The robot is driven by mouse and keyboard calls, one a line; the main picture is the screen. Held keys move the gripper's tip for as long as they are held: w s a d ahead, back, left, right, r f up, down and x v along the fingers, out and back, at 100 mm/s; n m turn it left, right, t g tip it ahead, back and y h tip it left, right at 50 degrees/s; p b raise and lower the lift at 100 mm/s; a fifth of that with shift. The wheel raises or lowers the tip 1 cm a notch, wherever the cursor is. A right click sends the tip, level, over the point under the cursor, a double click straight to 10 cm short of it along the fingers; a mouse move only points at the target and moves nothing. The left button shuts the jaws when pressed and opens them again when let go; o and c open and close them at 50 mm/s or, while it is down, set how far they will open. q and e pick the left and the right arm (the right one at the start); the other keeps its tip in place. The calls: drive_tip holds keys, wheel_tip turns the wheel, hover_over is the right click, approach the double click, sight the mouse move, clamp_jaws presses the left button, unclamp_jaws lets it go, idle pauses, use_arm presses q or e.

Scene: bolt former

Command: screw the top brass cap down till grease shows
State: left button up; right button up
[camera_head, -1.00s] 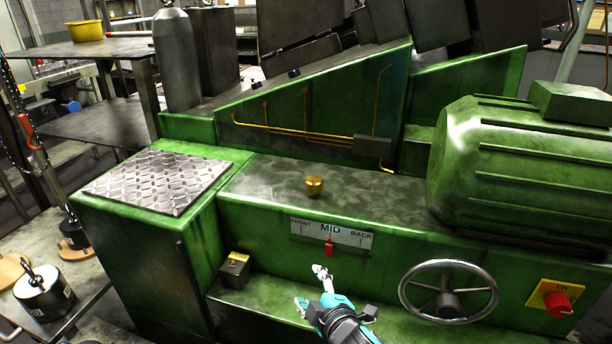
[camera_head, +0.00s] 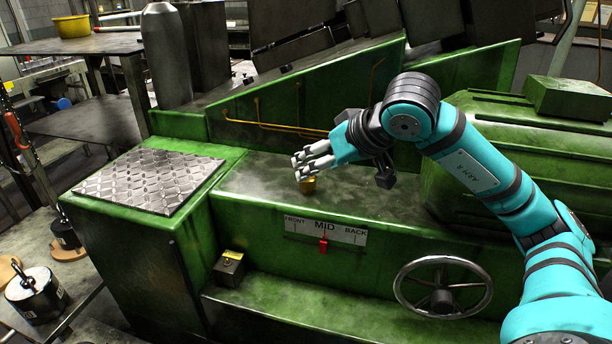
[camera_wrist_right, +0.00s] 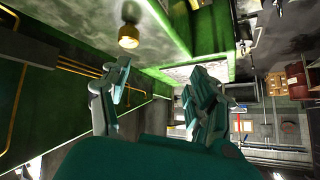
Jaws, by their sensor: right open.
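The top brass cap (camera_head: 307,186) sits upright on the flat green top of the machine, above the FRONT/MID/BACK plate. In the head view my right gripper (camera_head: 304,163) is just above and beside it, partly covering it, with fingers pointing left. In the right wrist view the cap (camera_wrist_right: 129,36) shows at upper left, past the tip of the left finger and not between the fingers. My right gripper (camera_wrist_right: 158,78) is open and empty. No grease is visible around the cap. My left gripper is not in view.
A dark box with a brass-coloured top (camera_head: 229,266) sits on the lower ledge. A red pointer (camera_head: 323,244) stands at MID. A handwheel (camera_head: 442,287) is at lower right and a green motor housing (camera_head: 490,125) behind my arm. The machine top left of the cap is clear.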

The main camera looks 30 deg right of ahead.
sight(308, 182)
drive_tip(key=d+r+h, duration=0.1)
drive_tip(key=d+h, duration=0.1)
drive_tip(key=d, duration=0.2)
drive_tip(key=p+x, duration=0.4)
drive_tip(key=x, duration=1.2)
drive_tip(key=shift+w+f, duration=0.15)
drive_tip(key=shift+w, duration=0.1)
